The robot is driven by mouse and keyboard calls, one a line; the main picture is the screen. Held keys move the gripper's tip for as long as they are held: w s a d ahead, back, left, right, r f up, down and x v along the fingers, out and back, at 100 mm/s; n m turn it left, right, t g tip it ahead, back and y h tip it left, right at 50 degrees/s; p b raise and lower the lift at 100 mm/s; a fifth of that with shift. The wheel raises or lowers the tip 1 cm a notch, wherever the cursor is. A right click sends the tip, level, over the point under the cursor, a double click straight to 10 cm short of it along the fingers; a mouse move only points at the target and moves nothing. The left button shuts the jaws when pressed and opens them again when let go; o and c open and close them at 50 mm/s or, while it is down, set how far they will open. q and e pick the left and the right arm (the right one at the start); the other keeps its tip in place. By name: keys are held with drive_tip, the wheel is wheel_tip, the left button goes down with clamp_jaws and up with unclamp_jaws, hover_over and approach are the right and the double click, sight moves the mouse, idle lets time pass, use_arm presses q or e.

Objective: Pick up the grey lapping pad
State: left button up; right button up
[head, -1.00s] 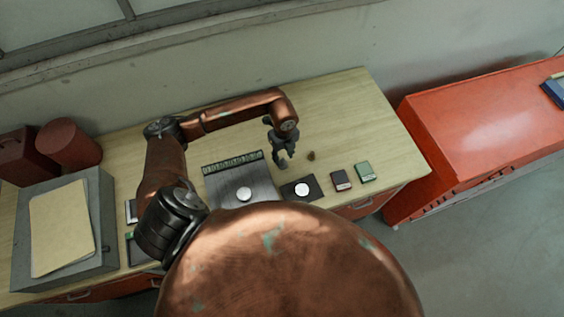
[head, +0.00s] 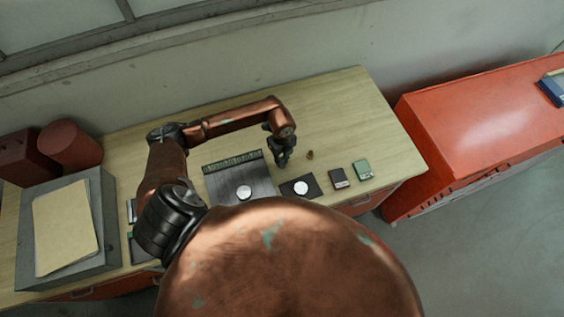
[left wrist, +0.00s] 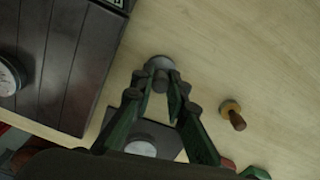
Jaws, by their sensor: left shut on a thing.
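The grey lapping pad (left wrist: 157,63) shows as a small grey round piece at the fingertips in the left wrist view. My left gripper (left wrist: 163,80) is shut on it, with the fingertips close together against it. In the head view my left gripper (head: 282,161) is low over the table, between the dark grooved plate and a small brown knob. There the pad is hidden or too small to make out. I cannot tell whether it still touches the table. My right gripper is in neither view.
The dark grooved plate (head: 226,182) with a white disc (head: 244,192) lies left of the gripper. A black square with a white disc (head: 301,187) lies in front. A brass piece with a wooden handle (left wrist: 233,115), a dark red box (head: 339,178) and a green box (head: 362,169) are right.

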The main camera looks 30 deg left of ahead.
use_arm(q)
drive_tip(key=shift+r, duration=0.1)
clamp_jaws()
drive_tip(key=shift+r+b, duration=0.25)
drive_tip(key=shift+b, duration=0.05)
wheel_tip(320, 180, up, 2)
drive_tip(key=shift+w+r+b, duration=0.1)
drive_tip(key=shift+b, duration=0.7)
drive_tip(key=s+d+r+b, duration=0.3)
drive_tip(key=s+d+r, duration=0.6)
drive_tip(key=s+r, duration=0.1)
drive_tip(key=shift+s+b, duration=0.35)
drive_tip(key=shift+s, duration=0.15)
drive_tip(key=shift+o, duration=0.8)
unclamp_jaws()
clamp_jaws()
